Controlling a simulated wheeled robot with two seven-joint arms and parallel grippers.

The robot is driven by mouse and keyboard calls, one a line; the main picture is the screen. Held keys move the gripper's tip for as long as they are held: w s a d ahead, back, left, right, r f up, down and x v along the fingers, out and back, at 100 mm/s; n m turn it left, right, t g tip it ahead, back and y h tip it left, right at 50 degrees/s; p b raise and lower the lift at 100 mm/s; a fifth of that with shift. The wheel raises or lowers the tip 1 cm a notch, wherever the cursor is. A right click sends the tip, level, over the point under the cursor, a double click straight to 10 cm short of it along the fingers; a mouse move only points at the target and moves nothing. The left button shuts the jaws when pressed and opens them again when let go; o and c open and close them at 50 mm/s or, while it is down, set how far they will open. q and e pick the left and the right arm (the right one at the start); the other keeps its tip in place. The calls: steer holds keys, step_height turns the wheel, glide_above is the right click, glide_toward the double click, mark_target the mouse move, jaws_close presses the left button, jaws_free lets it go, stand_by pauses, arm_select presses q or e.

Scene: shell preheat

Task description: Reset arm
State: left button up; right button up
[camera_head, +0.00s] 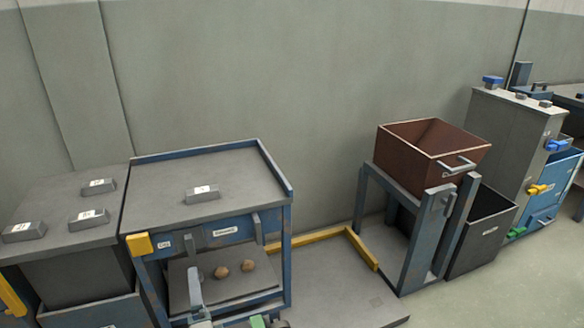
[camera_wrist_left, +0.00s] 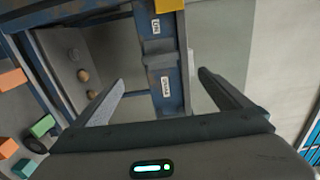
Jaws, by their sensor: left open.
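My left gripper (camera_wrist_left: 162,77) shows in the left wrist view with its two fingers spread wide and nothing between them. Beyond the fingers is the blue frame of a workbench with white labels. The same bench (camera_head: 215,165) stands left of centre in the head view. I cannot clearly pick out my left gripper in the head view. My right gripper is in neither view.
Grey labelled blocks (camera_head: 203,194) rest on the bench and the table at left. A brown open bin (camera_head: 430,140) sits on a stand (camera_head: 412,230) at right, beside a dark bin (camera_head: 483,230). A yellow floor rail (camera_head: 310,237) runs between. Orange blocks (camera_wrist_left: 12,78) show in the wrist view.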

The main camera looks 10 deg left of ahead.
arm_select(q)
steer(key=s+d+f+n+g+h, duration=0.2)
steer(key=s+f+n+g+h, duration=0.35)
steer(key=s+f, duration=0.65)
steer(key=s+d+f+n+g+h, duration=0.2)
steer(key=s+d+g+h, duration=0.1)
steer(key=s+d, duration=0.4)
steer(key=s+d+f+n+g+h, duration=0.2)
steer(key=s+d+f+h, duration=0.1)
steer(key=s+d, duration=0.4)
step_height(320, 180, down, 16)
steer(key=s+a+p, duration=0.1)
steer(key=p, duration=1.2)
steer(key=shift+a+f+t+y, duration=0.25)
steer(key=shift+a+t+y, duration=0.1)
steer(key=shift+a, duration=0.05)
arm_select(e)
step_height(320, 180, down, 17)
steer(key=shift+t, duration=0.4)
